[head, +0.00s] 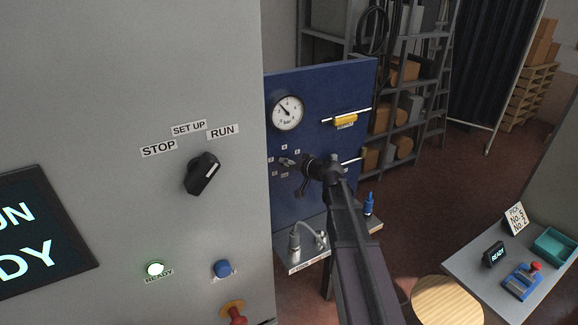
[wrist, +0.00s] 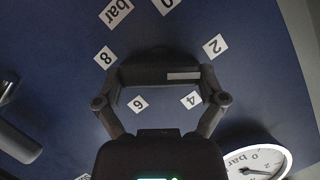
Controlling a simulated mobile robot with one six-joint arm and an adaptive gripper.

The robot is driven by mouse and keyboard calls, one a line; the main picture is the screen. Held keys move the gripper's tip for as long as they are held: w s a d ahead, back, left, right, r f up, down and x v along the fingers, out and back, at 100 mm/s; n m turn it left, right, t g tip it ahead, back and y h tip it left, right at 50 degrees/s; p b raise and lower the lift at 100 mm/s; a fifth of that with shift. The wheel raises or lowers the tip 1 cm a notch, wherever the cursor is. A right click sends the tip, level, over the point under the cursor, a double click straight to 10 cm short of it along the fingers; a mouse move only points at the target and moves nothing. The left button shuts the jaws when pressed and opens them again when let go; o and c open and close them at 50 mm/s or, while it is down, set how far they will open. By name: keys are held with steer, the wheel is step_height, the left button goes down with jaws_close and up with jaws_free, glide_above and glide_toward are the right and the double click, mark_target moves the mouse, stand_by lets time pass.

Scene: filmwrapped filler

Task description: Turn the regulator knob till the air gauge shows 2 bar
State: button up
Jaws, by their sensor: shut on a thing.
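The regulator knob (wrist: 150,70) is dark, with a pale line on its right side in the wrist view. It sits on the blue panel (head: 345,90), ringed by small labels 0, 2, 4, 6, 8 and bar. The line lies on the side of the 2 and 4 labels. My gripper (wrist: 163,88) is shut on the knob, a finger on each side; it also shows in the head view (head: 293,163). The round white air gauge (head: 287,113) is above; its needle points up and left, and its numbers are too small to read. The wrist view cuts off part of the gauge (wrist: 252,163).
A grey cabinet (head: 120,80) fills the left, with a black selector (head: 202,173) turned toward RUN and a lit READY lamp (head: 155,268). A yellow handle (head: 345,119) is on the blue panel. A small shelf (head: 305,255) with a hose is below. A round stool (head: 446,302) stands right.

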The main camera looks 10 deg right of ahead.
steer(key=shift+s+f, duration=0.1)
stand_by(0.4)
steer(key=o, duration=0.8)
steer(key=shift+a, duration=0.1)
steer(key=s+a+f+n+g+h+b, duration=0.1)
steer(key=s+a+f+g+b, duration=0.25)
steer(key=s+f, duration=0.4)
steer(key=s+a+f+n+g+h+b, duration=0.1)
steer(key=s+a+f+g+b, duration=0.2)
steer(key=s+f, duration=0.45)
steer(key=shift+s+d+f+m+g+h+b, duration=0.1)
steer(key=shift+s+d+f+g+h+b, duration=0.75)
steer(key=shift+s+f, duration=1.05)
steer(key=shift+s+d+f+m+g+h+b, duration=0.1)
steer(key=shift+s+d+f+g+h+b, duration=0.8)
steer(key=shift+s, duration=1.7)
steer(key=shift+s+d+f+m+g+h+b, duration=0.1)
steer(key=shift+s+d+f+g+h+b, duration=0.45)
steer(key=shift+s+d+f+g+h, duration=1)
